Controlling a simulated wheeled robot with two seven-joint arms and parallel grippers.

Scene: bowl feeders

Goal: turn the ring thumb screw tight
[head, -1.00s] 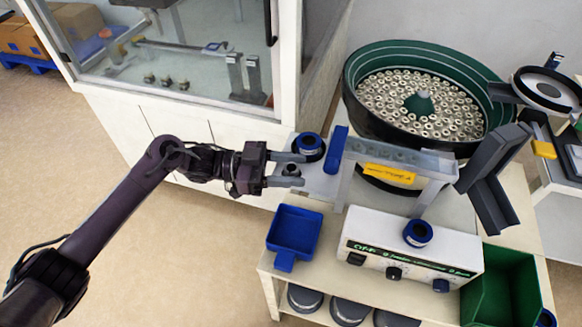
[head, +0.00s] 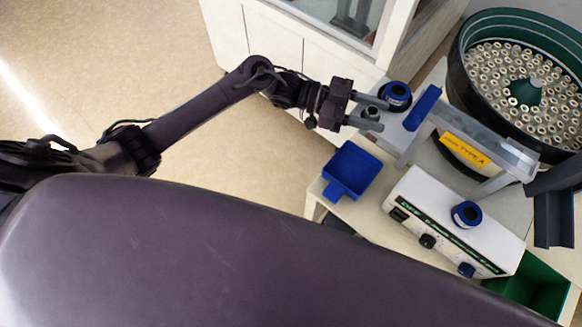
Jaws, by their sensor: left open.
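A small grey knob (head: 371,113), which looks like the thumb screw, stands on a pale plate (head: 393,136) at the end of the feeder track. My left gripper (head: 382,115) reaches in from the left with its jaws open. Its two fingers lie on either side of the knob with the knob between them. I cannot tell whether they touch it. A blue and black round part (head: 396,93) sits just behind the upper finger. My right gripper is out of view.
A blue tray (head: 352,170) is below the gripper. A white control box (head: 450,228) carries a blue ring part (head: 466,214). A green bowl feeder (head: 468,50) full of small parts stands at right, a green bin (head: 535,285) at lower right.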

